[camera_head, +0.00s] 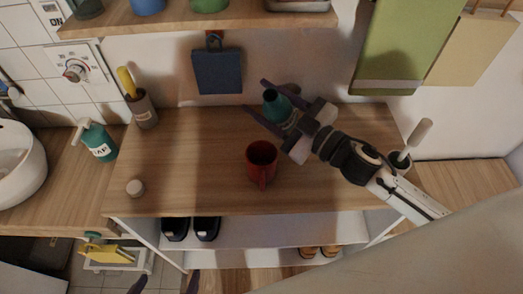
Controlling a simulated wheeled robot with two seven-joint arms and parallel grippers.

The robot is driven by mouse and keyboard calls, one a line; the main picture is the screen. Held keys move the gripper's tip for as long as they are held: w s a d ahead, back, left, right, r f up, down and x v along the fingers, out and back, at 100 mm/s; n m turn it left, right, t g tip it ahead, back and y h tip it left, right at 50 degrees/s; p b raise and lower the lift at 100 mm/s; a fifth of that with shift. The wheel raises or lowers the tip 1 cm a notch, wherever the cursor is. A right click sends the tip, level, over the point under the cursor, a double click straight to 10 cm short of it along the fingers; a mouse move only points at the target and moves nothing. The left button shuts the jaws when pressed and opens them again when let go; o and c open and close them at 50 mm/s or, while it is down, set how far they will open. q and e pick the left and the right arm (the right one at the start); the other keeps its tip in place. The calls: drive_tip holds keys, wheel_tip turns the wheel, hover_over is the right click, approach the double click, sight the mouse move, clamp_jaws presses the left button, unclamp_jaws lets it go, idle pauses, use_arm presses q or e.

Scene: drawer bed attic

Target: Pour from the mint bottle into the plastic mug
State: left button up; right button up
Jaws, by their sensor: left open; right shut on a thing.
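The mint bottle (279,107) is teal with a dark open mouth. It is held between the fingers of my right gripper (254,94), over the back of the wooden top. Its mouth points up and to the left in the picture; I cannot tell how far it is tilted or whether its base touches the top. The red mug (262,165) stands upright on the top, below and left of the bottle in the picture, with its handle toward me. I cannot see inside it clearly. My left gripper (166,285) shows only its two spread fingertips at the bottom edge, empty.
A soap bottle (99,142) and a grey holder (145,110) stand left. A white-handled brush in a pot (401,160) stands right, close to my arm. Shoes (207,228) are below.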

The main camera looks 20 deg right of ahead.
drive_tip(key=shift+s+a+n+y, duration=0.1)
drive_tip(key=shift+a+n+y, duration=0.1)
drive_tip(key=shift+n, duration=0.9)
drive_tip(key=shift+s+a+n+y, duration=0.1)
drive_tip(key=shift+n+y, duration=0.1)
drive_tip(key=shift+n, duration=0.9)
drive_tip(key=shift+d+f+n, duration=0.1)
drive_tip(key=shift+d+n, duration=0.05)
drive_tip(key=shift+n, duration=0.25)
drive_tip(key=shift+w+d+f+n+b, duration=0.1)
drive_tip(key=shift+w+n+b, duration=0.05)
drive_tip(key=shift+n+b, duration=0.35)
drive_tip(key=shift+w+d+r+n+y+b, duration=0.1)
drive_tip(key=shift+r+n+y+b, duration=0.25)
drive_tip(key=shift+n+b, duration=0.6)
idle(1.6)
drive_tip(key=shift+f+n+y+b, duration=0.25)
drive_tip(key=shift+f+n+b, duration=0.4)
drive_tip(key=shift+b, duration=0.6)
idle(0.3)
drive_tip(key=shift+d+f+n+b, duration=0.1)
drive_tip(key=shift+f+n+b, duration=0.2)
drive_tip(key=shift+b, duration=0.3)
